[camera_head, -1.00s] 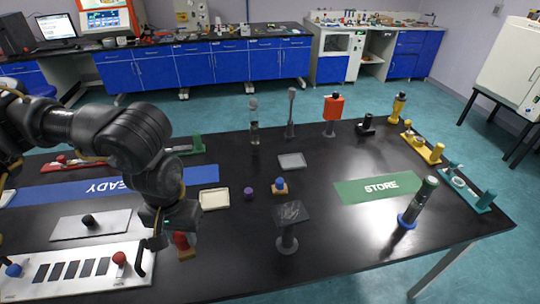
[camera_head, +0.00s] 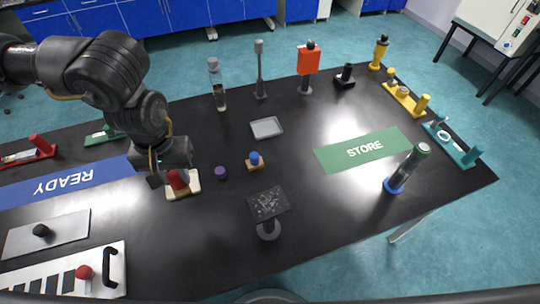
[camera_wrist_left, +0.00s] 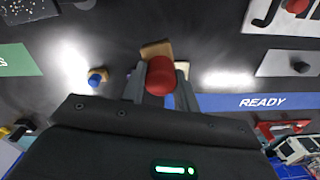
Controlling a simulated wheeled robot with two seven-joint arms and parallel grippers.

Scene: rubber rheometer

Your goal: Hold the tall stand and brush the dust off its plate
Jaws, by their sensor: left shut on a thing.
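The tall stand (camera_head: 268,230) is a dark post on a round foot. Its tilted dark plate (camera_head: 270,204) carries pale specks of dust, and a speckled dark corner, likely this plate (camera_wrist_left: 20,8), shows at the wrist view's top left. My left gripper (camera_head: 170,180) is shut on a red-knobbed brush (camera_head: 180,178) with a wooden block. In the wrist view the red knob (camera_wrist_left: 160,72) sits between the fingers, the block (camera_wrist_left: 156,49) beyond it. The brush is left of the stand, apart from it, and overlaps a cream tray (camera_head: 193,180); contact is unclear. My right gripper is not in view.
A blue-knobbed wooden block (camera_head: 255,163) and a purple cap (camera_head: 220,173) lie between brush and stand. A grey tray (camera_head: 266,128) lies behind. A blue-footed cylinder (camera_head: 405,170) stands right. The green STORE mat (camera_head: 335,160) is bare.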

